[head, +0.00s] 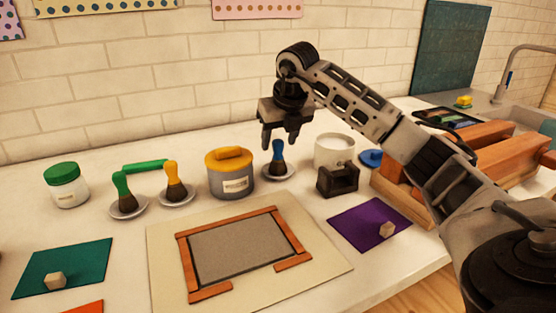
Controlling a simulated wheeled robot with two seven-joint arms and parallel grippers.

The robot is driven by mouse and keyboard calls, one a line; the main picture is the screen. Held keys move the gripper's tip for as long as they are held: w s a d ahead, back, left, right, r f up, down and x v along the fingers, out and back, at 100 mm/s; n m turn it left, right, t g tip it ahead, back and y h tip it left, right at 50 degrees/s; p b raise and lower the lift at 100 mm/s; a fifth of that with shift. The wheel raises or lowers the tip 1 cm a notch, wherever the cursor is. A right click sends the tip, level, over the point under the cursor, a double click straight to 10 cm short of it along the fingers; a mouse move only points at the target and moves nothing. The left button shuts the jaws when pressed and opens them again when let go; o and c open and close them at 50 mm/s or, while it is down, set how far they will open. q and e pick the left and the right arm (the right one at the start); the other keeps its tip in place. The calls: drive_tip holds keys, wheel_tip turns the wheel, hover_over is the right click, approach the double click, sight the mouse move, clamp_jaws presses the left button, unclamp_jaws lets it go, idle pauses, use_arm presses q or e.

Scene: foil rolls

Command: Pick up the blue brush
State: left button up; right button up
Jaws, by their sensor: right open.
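The blue brush (278,156) stands upright on a small round saucer (287,174), bristle end down, behind the framed grey panel. My right gripper (280,138) is just above the blue brush, pointing down with its two fingers apart. The brush's top shows just below and between the fingertips; I cannot tell whether they touch it. The gripper is empty. A green brush (124,191) and a yellow brush (175,183) stand on their own saucers to the left. My left gripper is not in the head view.
A grey tub with a yellow lid (231,174) stands close left of the blue brush. A white pot (333,150) and a black holder (338,180) stand to its right. The wood-framed panel (241,254) lies in front. Wooden beams (490,160) fill the right.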

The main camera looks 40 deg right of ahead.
drive_tip(key=shift+x, duration=1.2)
drive_tip(key=c, duration=1.1)
drive_tip(key=shift+r, duration=0.5)
wheel_tip(320, 180, up, 3)
drive_tip(key=shift+s+a+f, duration=0.1)
drive_tip(key=shift+f, duration=0.05)
drive_tip(key=s+a+r, duration=0.1)
drive_tip(key=s+r, duration=0.2)
drive_tip(key=s, duration=0.1)
drive_tip(key=s+a+r, duration=0.2)
drive_tip(key=s+r, duration=0.1)
drive_tip(key=s, duration=0.1)
drive_tip(key=s+a+r, duration=0.2)
drive_tip(key=s+r, duration=0.1)
drive_tip(key=s, duration=0.1)
drive_tip(key=shift+s+a+r, duration=0.15)
drive_tip(key=shift+s, duration=0.25)
